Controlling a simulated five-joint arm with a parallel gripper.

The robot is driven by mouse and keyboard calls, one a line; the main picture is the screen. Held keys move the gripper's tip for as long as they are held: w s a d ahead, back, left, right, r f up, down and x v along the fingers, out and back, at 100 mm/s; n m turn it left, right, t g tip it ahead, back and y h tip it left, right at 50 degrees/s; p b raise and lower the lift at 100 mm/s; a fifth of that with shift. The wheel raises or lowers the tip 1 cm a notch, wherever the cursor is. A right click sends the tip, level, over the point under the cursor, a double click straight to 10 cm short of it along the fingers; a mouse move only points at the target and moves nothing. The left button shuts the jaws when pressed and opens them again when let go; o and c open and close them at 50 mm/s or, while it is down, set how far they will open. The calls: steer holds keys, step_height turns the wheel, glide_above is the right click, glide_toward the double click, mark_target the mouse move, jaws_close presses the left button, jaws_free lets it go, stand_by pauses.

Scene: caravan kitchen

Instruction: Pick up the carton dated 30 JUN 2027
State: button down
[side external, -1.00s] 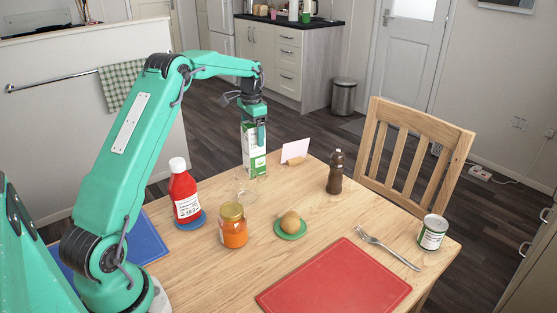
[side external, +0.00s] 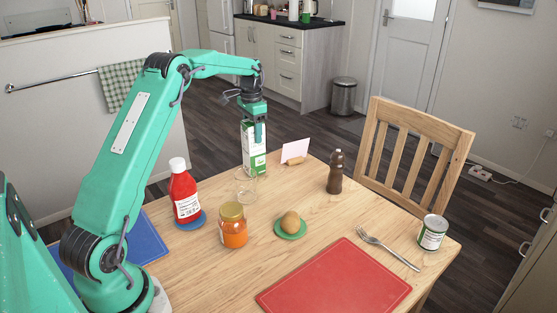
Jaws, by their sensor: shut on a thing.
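A white and green carton (side external: 253,158) stands upright at the far edge of the table, behind the clear glass. My gripper (side external: 254,130) is above it, pointing down, shut on the carton's upper part. The carton's top is hidden behind the fingers. Its print is too small to read, so I cannot tell the date on it. I cannot tell whether its base touches the table.
A clear glass (side external: 246,184) stands just in front of the carton. A card in a wooden holder (side external: 295,161) is to its right. A red sauce bottle (side external: 185,193), an orange jar (side external: 233,231) and a pepper mill (side external: 335,175) stand nearby. A red mat (side external: 335,280) lies in front.

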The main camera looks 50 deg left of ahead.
steer(key=shift+r, duration=0.8)
steer(key=r, duration=0.2)
steer(key=shift+d+r, duration=0.35)
steer(key=d+r, duration=0.6)
steer(key=d, duration=0.5)
steer(key=shift+s+r, duration=0.2)
steer(key=shift+s, duration=0.05)
steer(key=shift+d, duration=0.1)
